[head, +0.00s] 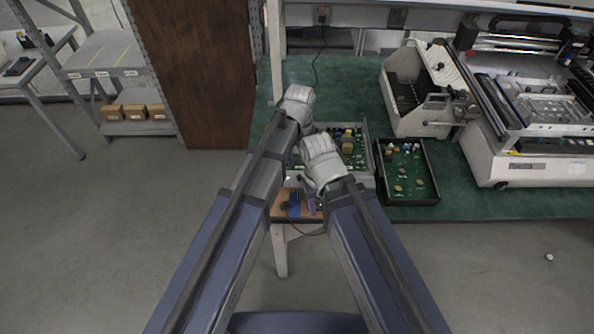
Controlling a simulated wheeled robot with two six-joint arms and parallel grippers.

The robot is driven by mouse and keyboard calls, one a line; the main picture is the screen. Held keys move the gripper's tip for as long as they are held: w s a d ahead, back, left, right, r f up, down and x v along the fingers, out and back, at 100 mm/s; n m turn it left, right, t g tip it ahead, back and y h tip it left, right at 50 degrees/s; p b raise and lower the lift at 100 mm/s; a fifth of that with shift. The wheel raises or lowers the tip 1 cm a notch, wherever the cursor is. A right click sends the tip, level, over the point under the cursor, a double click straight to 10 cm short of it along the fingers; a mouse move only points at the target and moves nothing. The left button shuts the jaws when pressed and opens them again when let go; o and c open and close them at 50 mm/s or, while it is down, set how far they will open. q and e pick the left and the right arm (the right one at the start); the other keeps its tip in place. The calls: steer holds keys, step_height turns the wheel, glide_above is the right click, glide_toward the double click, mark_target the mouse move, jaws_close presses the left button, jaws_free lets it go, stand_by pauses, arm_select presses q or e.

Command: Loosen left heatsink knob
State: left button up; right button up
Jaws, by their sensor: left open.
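A grey open chassis (369,160) with a green circuit board and yellow parts lies on the green bench mat. The left heatsink knob is too small or hidden to make out. My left gripper (298,103) is over the chassis's far left corner; it is open, with its fingertips hard to see. My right gripper (322,162) is nearer, over the chassis's left and front part. It hides part of the board, and its fingers cannot be made out. I cannot tell whether either gripper touches the chassis.
A black tray (408,197) with a green board and loose parts stands right of the chassis. A white machine (415,90) and a larger one (530,170) fill the right side. A brown panel (197,70) stands left of the bench. Green mat (500,205) is bare at the front right.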

mark_target(299, 176)
arm_select(q)
steer(key=shift+f, duration=0.15)
step_height(299, 176, down, 8)
steer(key=b, duration=0.7)
steer(key=shift+r+b, duration=0.2)
steer(key=shift+b, duration=0.2)
jaws_close()
